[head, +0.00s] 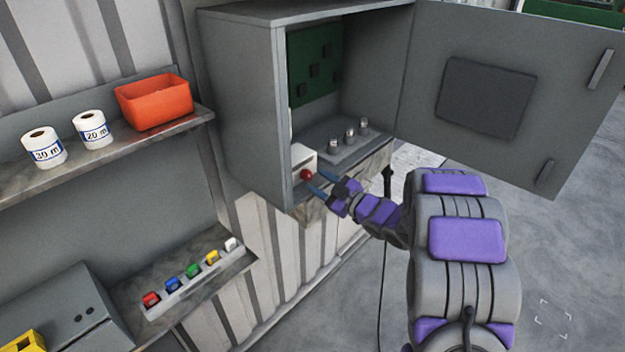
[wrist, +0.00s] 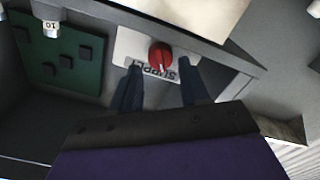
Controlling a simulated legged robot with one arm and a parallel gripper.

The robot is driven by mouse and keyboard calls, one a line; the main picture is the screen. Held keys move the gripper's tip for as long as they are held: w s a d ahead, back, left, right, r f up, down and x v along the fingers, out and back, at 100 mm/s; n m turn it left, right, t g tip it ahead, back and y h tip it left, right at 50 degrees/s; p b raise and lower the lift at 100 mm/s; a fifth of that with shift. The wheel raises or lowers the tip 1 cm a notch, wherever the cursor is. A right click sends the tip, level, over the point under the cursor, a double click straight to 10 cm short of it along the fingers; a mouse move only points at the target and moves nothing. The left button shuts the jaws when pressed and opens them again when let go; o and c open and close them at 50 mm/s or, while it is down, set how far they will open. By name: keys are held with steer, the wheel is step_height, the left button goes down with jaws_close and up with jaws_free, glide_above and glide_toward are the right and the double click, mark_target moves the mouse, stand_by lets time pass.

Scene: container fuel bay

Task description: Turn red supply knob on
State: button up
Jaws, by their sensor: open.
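The red supply knob (head: 306,174) sits on a white box (head: 301,154) at the lower left inside the open grey cabinet (head: 240,105). In the wrist view the red knob (wrist: 160,56) is on a white plate (wrist: 128,45) with the label "SUPPLY", which appears upside down. My gripper (head: 321,183) reaches in at the cabinet's front lower edge, just right of the knob. In the wrist view my gripper (wrist: 161,76) is open, with its two blue fingers apart and pointing at the knob, one on either side of it. Contact with the knob is not visible.
The cabinet door (head: 510,90) stands open to the right. A green board (head: 314,62) and several small metal cylinders (head: 349,136) are inside. A shelf at left holds two white rolls (head: 43,147) and an orange bin (head: 154,101). Coloured switches (head: 193,270) sit lower down.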

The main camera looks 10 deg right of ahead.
mark_target(309, 176)
steer(key=shift+x, duration=1.7)
steer(key=shift+c, duration=0.4)
steer(key=c, duration=0.7)
